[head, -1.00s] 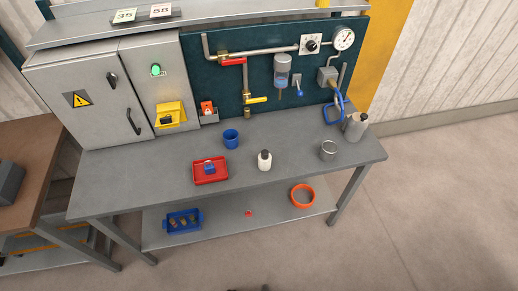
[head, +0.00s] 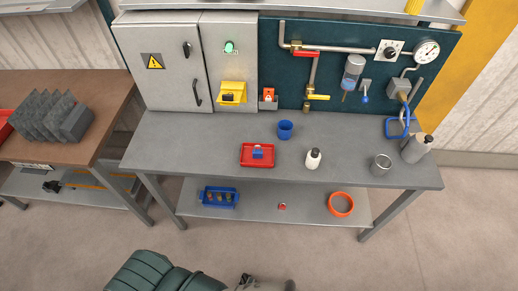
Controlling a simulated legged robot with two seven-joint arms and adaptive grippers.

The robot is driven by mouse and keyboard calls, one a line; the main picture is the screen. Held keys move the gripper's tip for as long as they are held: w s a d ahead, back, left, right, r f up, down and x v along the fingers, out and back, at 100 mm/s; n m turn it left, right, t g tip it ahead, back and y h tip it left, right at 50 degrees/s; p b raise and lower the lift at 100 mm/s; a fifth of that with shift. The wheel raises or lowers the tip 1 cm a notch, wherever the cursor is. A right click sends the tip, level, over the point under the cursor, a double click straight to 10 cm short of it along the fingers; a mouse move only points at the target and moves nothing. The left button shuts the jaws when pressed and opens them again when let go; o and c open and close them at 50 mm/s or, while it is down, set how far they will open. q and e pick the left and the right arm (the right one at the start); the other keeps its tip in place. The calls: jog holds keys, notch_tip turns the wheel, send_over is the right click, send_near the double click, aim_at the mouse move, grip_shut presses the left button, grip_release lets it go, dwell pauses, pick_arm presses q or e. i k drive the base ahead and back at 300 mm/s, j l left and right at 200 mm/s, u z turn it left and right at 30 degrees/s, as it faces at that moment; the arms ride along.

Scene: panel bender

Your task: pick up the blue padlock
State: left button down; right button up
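The blue padlock (head: 258,152) sits in a shallow red tray (head: 246,164) on the grey workbench (head: 200,150). It is small in the head view, and its shackle is hard to make out. I cannot clearly make out either gripper. A small grey and dark part shows at the bottom edge of the head view, and I cannot tell what it is. Nothing touches the padlock or the tray apart from the bench.
A blue cup (head: 285,130), a white bottle (head: 313,160), a metal cup (head: 381,165) and a grey bottle (head: 417,148) stand on the bench. The lower shelf holds a blue bin (head: 219,197) and an orange ring (head: 341,204). A dark green ribbed object (head: 150,273) is at the bottom.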

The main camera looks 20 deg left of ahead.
aim_at(257, 154)
jog(key=j+z, duration=0.25)
jog(key=j, duration=0.4)
jog(key=k+j+z, duration=0.1)
jog(key=j+z, duration=0.2)
jog(key=j, duration=0.35)
